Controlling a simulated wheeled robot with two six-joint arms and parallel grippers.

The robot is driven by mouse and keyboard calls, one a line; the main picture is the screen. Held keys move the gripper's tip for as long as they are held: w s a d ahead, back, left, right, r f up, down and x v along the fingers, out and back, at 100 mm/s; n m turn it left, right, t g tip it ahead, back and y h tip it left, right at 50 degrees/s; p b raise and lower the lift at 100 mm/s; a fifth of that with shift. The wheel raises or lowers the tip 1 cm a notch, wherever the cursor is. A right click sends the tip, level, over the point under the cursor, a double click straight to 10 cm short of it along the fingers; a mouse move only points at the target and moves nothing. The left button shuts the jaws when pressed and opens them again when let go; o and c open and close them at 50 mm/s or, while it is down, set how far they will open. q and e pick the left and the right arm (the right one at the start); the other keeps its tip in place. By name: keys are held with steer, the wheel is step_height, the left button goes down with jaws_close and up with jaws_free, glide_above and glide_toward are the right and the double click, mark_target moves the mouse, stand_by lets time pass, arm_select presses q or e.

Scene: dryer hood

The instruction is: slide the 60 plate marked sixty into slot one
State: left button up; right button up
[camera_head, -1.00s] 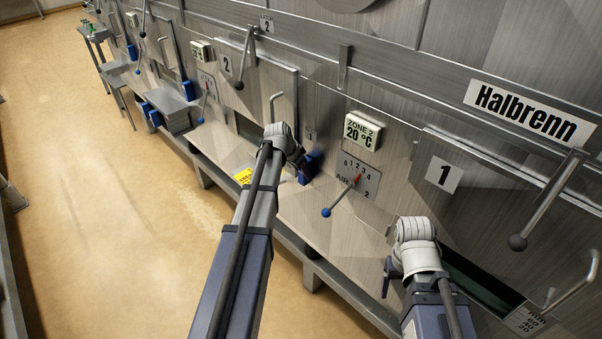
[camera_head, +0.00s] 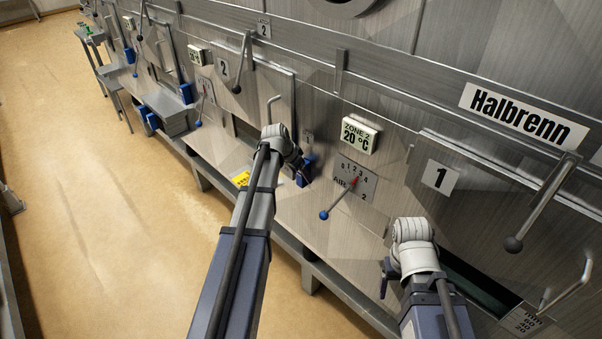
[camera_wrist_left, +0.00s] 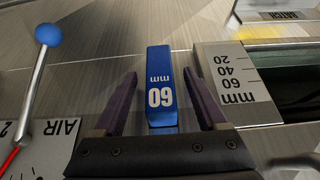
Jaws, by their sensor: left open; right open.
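The blue plate (camera_wrist_left: 160,85) marked "60 mm" stands between the two dark fingers of my open left gripper (camera_wrist_left: 160,78) in the left wrist view. Gaps show on both sides, so the fingers are around it but not closed on it. In the head view my left gripper (camera_head: 301,168) is at the steel wall, with blue showing beside it. My right gripper (camera_head: 386,277) is open at the lower right, mostly hidden by its wrist. A door marked 1 (camera_head: 440,178) is at the right, with a dark opening (camera_head: 482,288) below. No label clearly reads slot one.
A blue-knobbed air lever (camera_head: 338,203) stands out from its dial, right of my left gripper. A millimetre scale (camera_wrist_left: 236,85) is beside the plate in the wrist view. The floor at the left is clear.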

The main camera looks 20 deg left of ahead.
arm_select(q)
steer(key=p+v, duration=0.5)
steer(key=v, duration=0.2)
steer(key=shift+p, duration=0.4)
steer(key=s+d+f+n+g+y, duration=0.1)
steer(key=s+d+n+g, duration=0.1)
steer(key=s+d, duration=0.7)
steer(key=s+d+f+n+g+y, duration=0.1)
steer(key=s+d+f+n+g, duration=0.1)
steer(key=s+d, duration=0.8)
steer(key=s+d+f+m+g+y+b, duration=0.1)
steer(key=s+d+f+m+b, duration=0.2)
steer(key=s+d+f+b, duration=0.1)
steer(key=s+d+b, duration=0.1)
steer(key=s+d, duration=0.1)
steer(key=d, duration=0.1)
steer(key=shift+s+d+f+b, duration=0.3)
steer(key=shift+d+f+b, duration=0.05)
steer(key=shift+d, duration=0.05)
